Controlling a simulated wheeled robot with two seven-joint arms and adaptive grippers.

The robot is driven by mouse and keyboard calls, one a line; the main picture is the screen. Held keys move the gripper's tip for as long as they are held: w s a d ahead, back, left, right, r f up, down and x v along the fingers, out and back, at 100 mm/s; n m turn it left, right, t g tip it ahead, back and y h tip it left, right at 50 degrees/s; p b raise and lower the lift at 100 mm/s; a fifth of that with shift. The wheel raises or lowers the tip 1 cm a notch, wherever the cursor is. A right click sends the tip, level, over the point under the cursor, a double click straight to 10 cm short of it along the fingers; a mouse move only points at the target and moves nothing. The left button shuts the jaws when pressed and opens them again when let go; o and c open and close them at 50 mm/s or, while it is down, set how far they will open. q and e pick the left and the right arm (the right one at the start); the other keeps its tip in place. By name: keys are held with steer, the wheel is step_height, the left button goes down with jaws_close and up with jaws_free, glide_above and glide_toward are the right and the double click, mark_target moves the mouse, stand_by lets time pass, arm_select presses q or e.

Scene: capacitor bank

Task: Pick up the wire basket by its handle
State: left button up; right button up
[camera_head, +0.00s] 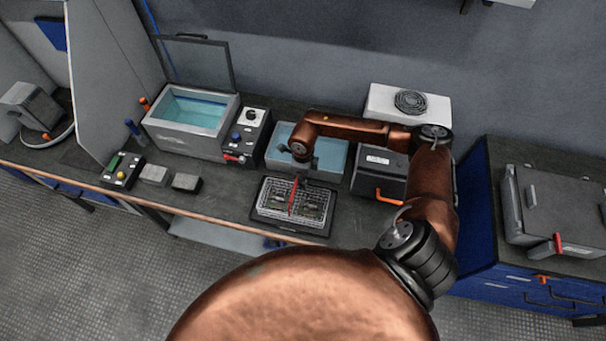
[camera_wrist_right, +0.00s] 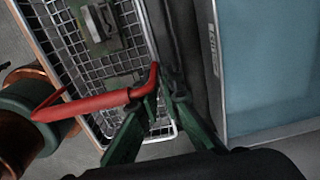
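The wire basket (camera_head: 268,211) sits on a dark tray on the bench in the head view, with green parts inside. Its red handle (camera_head: 292,197) stands up across the middle. My right gripper (camera_head: 301,178) points down just above the basket, by the far end of the handle. In the right wrist view, the basket mesh (camera_wrist_right: 72,62) lies below, and the red handle (camera_wrist_right: 95,105) runs from the left to the fingers. The green fingers (camera_wrist_right: 160,98) are apart, with their tips close to the handle's bent end; contact cannot be told. My left gripper is out of view.
A blue-water bath (camera_head: 278,155) is just behind the basket; its side fills the right of the wrist view. A black box with an orange handle (camera_head: 384,196) stands to the right. Small grey blocks (camera_head: 186,182) lie left. The bench's front edge is close.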

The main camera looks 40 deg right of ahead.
steer(key=shift+f, duration=1.65)
jaws_close()
steer(key=shift+r, duration=0.1)
steer(key=shift+r+p, duration=2.9)
steer(key=shift+r, duration=2.05)
